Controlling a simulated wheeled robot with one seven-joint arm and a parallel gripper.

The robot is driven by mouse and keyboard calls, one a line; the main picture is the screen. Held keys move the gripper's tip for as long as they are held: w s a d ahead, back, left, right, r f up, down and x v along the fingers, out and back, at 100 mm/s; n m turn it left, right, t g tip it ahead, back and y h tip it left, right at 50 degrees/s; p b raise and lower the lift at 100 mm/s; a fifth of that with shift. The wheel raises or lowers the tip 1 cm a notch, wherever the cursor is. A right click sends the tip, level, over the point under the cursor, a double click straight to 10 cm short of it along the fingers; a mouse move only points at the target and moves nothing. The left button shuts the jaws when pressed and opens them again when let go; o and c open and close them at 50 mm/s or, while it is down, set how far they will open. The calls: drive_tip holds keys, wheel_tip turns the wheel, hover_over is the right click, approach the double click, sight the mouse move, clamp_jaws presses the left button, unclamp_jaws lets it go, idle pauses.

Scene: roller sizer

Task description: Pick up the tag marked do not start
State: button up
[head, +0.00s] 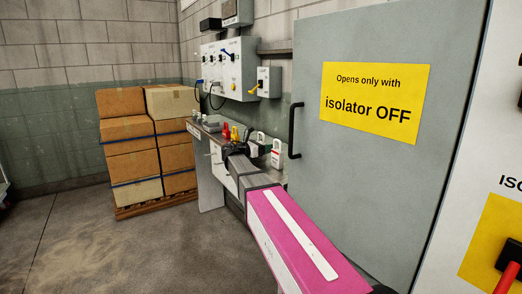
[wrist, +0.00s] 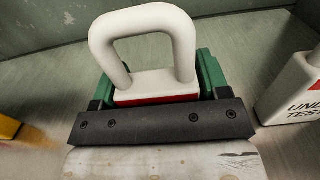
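In the wrist view, a white padlock-shaped tag (wrist: 150,82) with a thick loop and a red band stands upright straight ahead. Any wording on it is hidden behind the dark bar of my gripper (wrist: 157,92). Green finger pads lie on the left and right of the tag's body, close against it. I cannot tell whether they press on it. In the head view, my gripper (head: 236,149) is over the narrow ledge among the tags, and which tag is between its fingers is hard to see.
A white tag reading "UND… TEST" (wrist: 298,92) stands close on the right, and a yellow thing (wrist: 8,128) on the left. A grey cabinet door (head: 375,190) is right of the arm. Stacked boxes (head: 128,148) stand at left; the floor (head: 90,245) before them is clear.

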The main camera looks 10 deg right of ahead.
drive_tip(key=c, duration=0.5)
drive_tip(key=shift+r, duration=0.75)
wheel_tip(320, 180, up, 2)
drive_tip(key=shift+r, duration=0.25)
drive_tip(key=a+r, duration=0.2)
drive_tip(key=a, duration=0.2)
drive_tip(key=a+r, duration=0.2)
drive_tip(key=a, duration=0.1)
drive_tip(key=a+r, duration=0.3)
drive_tip(key=a, duration=0.1)
drive_tip(key=shift+s+a, duration=0.35)
